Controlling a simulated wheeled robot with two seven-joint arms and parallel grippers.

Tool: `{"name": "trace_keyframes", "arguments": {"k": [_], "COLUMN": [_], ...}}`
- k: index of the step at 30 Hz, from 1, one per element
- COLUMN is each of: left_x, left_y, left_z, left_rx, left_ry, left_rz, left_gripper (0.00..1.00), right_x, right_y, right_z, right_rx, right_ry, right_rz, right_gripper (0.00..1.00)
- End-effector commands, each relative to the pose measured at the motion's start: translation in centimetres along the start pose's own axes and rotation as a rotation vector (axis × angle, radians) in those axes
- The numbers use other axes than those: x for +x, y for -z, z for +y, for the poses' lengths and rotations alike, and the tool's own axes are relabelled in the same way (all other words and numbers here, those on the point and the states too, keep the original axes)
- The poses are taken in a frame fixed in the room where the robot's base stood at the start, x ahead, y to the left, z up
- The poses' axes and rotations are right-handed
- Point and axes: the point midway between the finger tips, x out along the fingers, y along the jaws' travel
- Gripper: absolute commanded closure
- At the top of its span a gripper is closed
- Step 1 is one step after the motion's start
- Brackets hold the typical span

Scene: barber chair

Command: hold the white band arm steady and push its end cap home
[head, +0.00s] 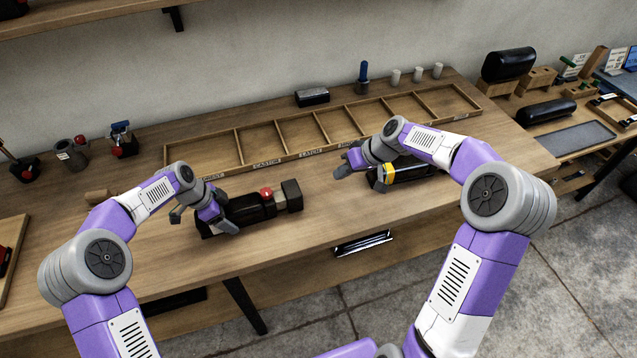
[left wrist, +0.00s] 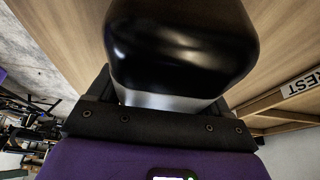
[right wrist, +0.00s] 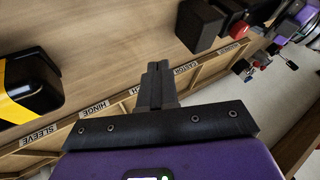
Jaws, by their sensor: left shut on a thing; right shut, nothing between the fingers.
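The white band arm (head: 243,208) is a long black padded piece lying on the bench at the left. In the left wrist view its black pad (left wrist: 180,45) fills the middle, with a whitish band (left wrist: 165,100) along its lower edge. My left gripper (head: 226,212) is shut on it. A black block (head: 291,194) stands at its right end, with a red knob (head: 266,192) beside it; I cannot tell whether the block is the end cap. My right gripper (head: 346,164) is shut and empty, apart from and right of the block. Its closed fingers (right wrist: 156,85) show in the right wrist view.
A black arm with a yellow band (head: 388,178) lies under my right forearm. A labelled wooden divider tray (head: 290,152) runs along behind both grippers. A black block (head: 312,96), a blue-handled tool (head: 363,75) and white cylinders (head: 417,75) stand behind it. The bench's front edge is near.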

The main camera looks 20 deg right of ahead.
Motion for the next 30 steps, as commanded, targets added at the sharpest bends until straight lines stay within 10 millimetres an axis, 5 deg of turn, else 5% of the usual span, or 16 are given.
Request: {"name": "trace_keyframes", "arguments": {"k": [15,21,30], "left_x": [-0.1,-0.1,-0.1], "left_y": [0.1,0.1,0.1], "left_z": [-0.1,-0.1,-0.1], "left_rx": [0.0,0.0,0.0], "left_ry": [0.003,0.003,0.003], "left_rz": [0.001,0.001,0.002], "left_gripper": [0.8,0.8,0.8], "right_x": [10.1,11.1,11.5], "right_y": [-0.1,0.0,-0.1], "right_z": [-0.2,-2.8,-3.7], "right_rx": [-0.001,-0.002,0.001], "right_ry": [0.004,0.002,0.002], "right_rz": [-0.005,-0.002,-0.001], "right_gripper": [1.0,1.0,1.0]}}
